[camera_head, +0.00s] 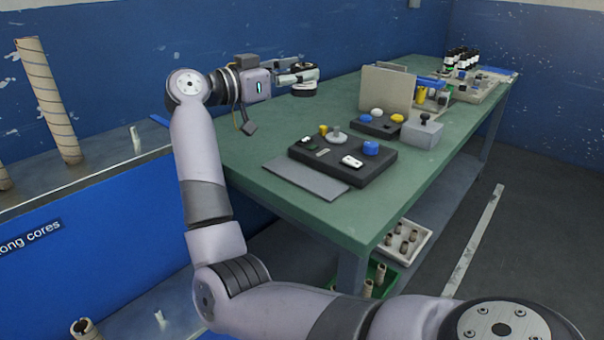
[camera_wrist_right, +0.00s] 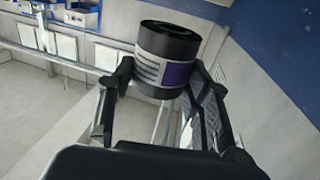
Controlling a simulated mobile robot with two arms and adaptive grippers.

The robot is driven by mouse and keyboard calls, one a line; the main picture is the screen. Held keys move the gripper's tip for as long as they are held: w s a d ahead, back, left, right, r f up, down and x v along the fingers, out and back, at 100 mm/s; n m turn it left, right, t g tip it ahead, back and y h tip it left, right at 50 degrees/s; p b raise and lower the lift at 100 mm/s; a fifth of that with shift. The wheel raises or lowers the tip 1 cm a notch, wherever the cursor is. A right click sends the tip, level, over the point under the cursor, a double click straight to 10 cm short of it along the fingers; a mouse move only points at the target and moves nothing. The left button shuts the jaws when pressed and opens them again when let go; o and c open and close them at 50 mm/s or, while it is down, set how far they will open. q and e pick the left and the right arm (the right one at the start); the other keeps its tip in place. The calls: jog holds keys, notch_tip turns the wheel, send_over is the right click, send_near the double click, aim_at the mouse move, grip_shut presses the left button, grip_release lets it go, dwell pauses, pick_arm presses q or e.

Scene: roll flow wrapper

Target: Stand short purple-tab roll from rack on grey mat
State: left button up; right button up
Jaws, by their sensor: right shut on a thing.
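A short black roll (camera_wrist_right: 168,52) with a grey striped label and a purple tab shows in the right wrist view. My right gripper (camera_wrist_right: 160,78) is shut on it, one finger on each side. In the head view my right gripper (camera_head: 298,74) holds the roll (camera_head: 304,90) above the far left part of the green table. The grey mat (camera_head: 305,180) lies flat and bare on the table's near left, below and apart from the roll. A rack marked "long cores" (camera_head: 95,185) stands at the left. My left gripper is not in view.
A black tray (camera_head: 338,176) with small parts sits beside the mat. A grey box (camera_head: 418,134), a beige upright panel (camera_head: 386,90) and several dark bottles (camera_head: 462,58) stand farther along the table (camera_head: 262,142). The table's left end is clear.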

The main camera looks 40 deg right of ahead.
aim_at(293, 89)
notch_tip(293, 89, down, 3)
jog(key=shift+f+b, duration=0.1)
jog(key=shift+b, duration=0.35)
notch_tip(293, 89, down, 12)
jog(key=b, duration=0.3)
jog(key=shift+f, duration=0.2)
notch_tip(293, 89, down, 4)
jog(key=shift+f+b, duration=0.1)
jog(key=shift+b, duration=0.5)
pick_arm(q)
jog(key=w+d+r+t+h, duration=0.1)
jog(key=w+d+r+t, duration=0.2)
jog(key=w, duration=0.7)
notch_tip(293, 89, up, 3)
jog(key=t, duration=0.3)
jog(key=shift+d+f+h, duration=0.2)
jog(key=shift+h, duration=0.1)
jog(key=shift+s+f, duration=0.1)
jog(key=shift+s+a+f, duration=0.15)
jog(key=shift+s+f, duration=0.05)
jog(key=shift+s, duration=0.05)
pick_arm(e)
jog(key=shift+f, duration=0.1)
